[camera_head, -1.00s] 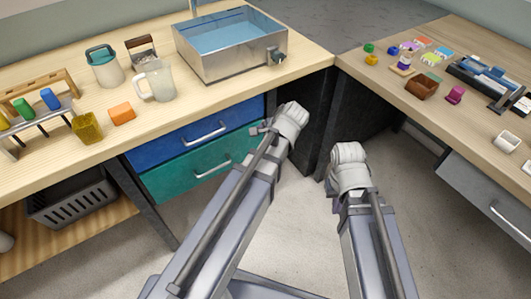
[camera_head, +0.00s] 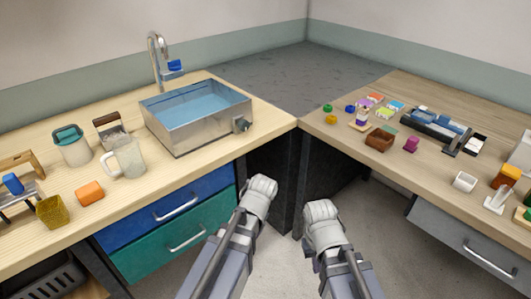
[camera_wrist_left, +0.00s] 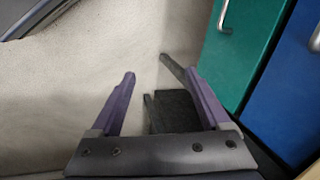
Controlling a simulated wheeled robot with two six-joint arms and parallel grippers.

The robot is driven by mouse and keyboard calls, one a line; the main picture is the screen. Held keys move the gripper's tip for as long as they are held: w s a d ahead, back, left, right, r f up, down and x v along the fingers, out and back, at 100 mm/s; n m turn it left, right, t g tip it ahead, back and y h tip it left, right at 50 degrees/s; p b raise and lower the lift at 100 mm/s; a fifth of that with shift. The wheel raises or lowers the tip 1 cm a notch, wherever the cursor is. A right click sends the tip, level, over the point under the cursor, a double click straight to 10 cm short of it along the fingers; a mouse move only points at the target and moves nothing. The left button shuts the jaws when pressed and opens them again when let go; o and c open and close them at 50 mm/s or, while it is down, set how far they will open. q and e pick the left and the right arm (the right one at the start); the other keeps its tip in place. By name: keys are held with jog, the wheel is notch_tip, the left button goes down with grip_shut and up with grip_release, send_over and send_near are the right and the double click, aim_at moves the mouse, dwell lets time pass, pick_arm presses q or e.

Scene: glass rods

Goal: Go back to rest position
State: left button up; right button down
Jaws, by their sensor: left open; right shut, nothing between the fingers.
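My left arm ends at a pale wrist (camera_head: 260,190) in front of the blue drawer in the head view; its fingers are hidden there. In the left wrist view my left gripper (camera_wrist_left: 160,76) is open, its two purple fingers wide apart, with nothing between them but floor beyond. My right gripper (camera_head: 321,214) is beside it, to the right, below the gap between the two tables. It is shut and empty; its fingertips are mostly hidden by the wrist. Both arms are held low, clear of the table tops.
The left table carries a metal sink (camera_head: 200,128), a jug (camera_head: 128,158), an orange block (camera_head: 90,192) and a yellow cup (camera_head: 52,211). Blue (camera_head: 185,197) and teal (camera_head: 165,245) drawers are below. The right table holds a brown box (camera_head: 380,139) and several small items. Floor shows between.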

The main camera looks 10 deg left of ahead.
pick_arm(q)
jog(key=s+d+n+g+h, duration=0.1)
jog(key=s+d+g+h, duration=0.1)
jog(key=s+d, duration=0.85)
notch_tip(320, 180, up, 18)
jog(key=w+p, duration=0.2)
jog(key=p, duration=1.6)
jog(key=shift+f, duration=0.2)
